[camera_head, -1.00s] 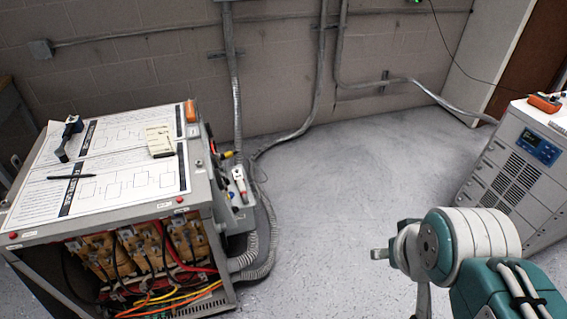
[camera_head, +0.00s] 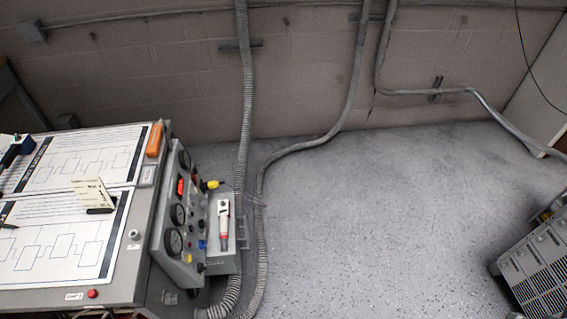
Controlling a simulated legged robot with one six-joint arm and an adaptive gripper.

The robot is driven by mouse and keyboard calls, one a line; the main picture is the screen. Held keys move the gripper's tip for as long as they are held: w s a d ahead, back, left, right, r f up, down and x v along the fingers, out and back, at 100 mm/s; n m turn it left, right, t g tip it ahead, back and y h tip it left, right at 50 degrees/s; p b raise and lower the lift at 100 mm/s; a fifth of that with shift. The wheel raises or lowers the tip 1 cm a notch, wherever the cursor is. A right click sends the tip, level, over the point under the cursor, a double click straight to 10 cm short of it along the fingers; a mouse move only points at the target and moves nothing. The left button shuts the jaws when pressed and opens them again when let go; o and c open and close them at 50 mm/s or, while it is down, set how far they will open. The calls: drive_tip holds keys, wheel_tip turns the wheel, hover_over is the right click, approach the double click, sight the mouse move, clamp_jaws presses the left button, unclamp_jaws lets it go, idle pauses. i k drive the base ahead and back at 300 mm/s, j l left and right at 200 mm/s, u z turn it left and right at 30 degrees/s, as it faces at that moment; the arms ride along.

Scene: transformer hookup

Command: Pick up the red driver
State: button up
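A white tool with a red lower part (camera_head: 224,226) stands out on the grey ledge beside the gauge panel (camera_head: 176,230); it may be the red driver, but I cannot tell for sure. An orange-red block-like object (camera_head: 154,139) lies at the back right edge of the transformer cabinet's top (camera_head: 125,252). My gripper is not in this view.
The cabinet top holds printed diagram sheets (camera_head: 60,245), a cream-coloured meter or box (camera_head: 92,194) and a dark blue tool (camera_head: 14,150) at the left edge. Grey conduits (camera_head: 262,225) run down beside the panel. The floor (camera_head: 390,220) is clear. A grey unit (camera_head: 540,270) stands lower right.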

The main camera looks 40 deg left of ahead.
sight(223, 217)
drive_tip(key=i+u, duration=0.25)
drive_tip(key=i, duration=0.15)
drive_tip(key=i+l+u, duration=0.2)
drive_tip(key=i, duration=0.2)
drive_tip(key=i+u, duration=0.15)
drive_tip(key=u, duration=0.25)
drive_tip(key=i+u, duration=0.15)
drive_tip(key=u, duration=0.2)
drive_tip(key=i+l+u, duration=0.15)
drive_tip(key=u, duration=0.25)
drive_tip(key=i+l+u, duration=0.1)
drive_tip(key=u, duration=0.25)
drive_tip(key=i+l+u, duration=0.1)
drive_tip(key=u, duration=0.3)
drive_tip(key=i+l+u, duration=0.15)
drive_tip(key=u, duration=0.25)
drive_tip(key=i+l+u, duration=0.15)
drive_tip(key=u, duration=0.25)
drive_tip(key=i+l+u, duration=0.1)
drive_tip(key=l+u, duration=0.15)
drive_tip(key=u, duration=0.15)
drive_tip(key=i+l+u, duration=0.2)
drive_tip(key=u, duration=0.15)
drive_tip(key=i+l+u, duration=0.2)
drive_tip(key=l+u, duration=0.15)
drive_tip(key=l, duration=0.15)
drive_tip(key=i+l+u, duration=0.1)
drive_tip(key=l+u, duration=0.3)
drive_tip(key=i, duration=0.25)
